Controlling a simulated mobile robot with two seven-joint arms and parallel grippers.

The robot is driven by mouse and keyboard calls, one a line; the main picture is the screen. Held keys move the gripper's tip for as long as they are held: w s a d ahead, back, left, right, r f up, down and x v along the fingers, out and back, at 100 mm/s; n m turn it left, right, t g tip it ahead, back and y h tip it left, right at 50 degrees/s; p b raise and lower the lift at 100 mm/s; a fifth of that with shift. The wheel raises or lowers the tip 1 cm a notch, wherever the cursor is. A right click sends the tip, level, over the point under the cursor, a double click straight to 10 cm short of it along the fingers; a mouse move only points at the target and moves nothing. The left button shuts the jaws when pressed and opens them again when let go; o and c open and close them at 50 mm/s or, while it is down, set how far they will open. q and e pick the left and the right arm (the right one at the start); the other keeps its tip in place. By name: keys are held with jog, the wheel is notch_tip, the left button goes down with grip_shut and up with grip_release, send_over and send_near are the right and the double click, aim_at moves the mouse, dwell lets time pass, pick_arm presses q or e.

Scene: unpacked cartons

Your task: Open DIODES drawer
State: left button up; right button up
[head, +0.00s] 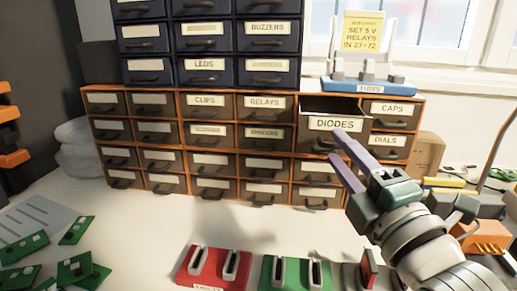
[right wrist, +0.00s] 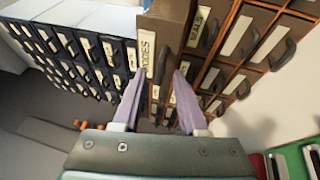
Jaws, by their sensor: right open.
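The DIODES drawer (head: 334,123) sticks out from the orange-framed cabinet (head: 297,140) at its upper right, and its open top shows. Its labelled front also shows in the right wrist view (right wrist: 150,48). Its dark handle (head: 322,146) is below the label. My right gripper (head: 335,146) is open, with its two purple fingers pointing at the drawer front beside the handle. In the right wrist view the handle (right wrist: 164,62) lies between the fingertips (right wrist: 160,76); I cannot tell whether they touch it. My left gripper is not in view.
A blue FUSES holder (head: 368,87) stands on the cabinet top. Red (head: 208,283) and green (head: 280,285) holders stand in front. Green boards (head: 76,268) lie at left. The middle of the table is clear.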

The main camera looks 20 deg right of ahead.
jog(key=v, duration=1)
jog(key=shift+d, duration=0.1)
jog(key=s+a+r+m+g+y+p, duration=0.25)
jog(key=s+r+m+g+p, duration=0.25)
jog(key=s+m+g+p, duration=0.3)
jog(key=s+a+r+m+g+y+p, duration=0.1)
jog(key=s+a+r+m+g+p, duration=0.35)
jog(key=m+g+p, duration=0.5)
notch_tip(320, 180, up, 37)
jog(key=n+t+p, duration=0.1)
jog(key=n+p, duration=0.1)
jog(key=p, duration=3.6)
jog(key=shift+s, duration=0.4)
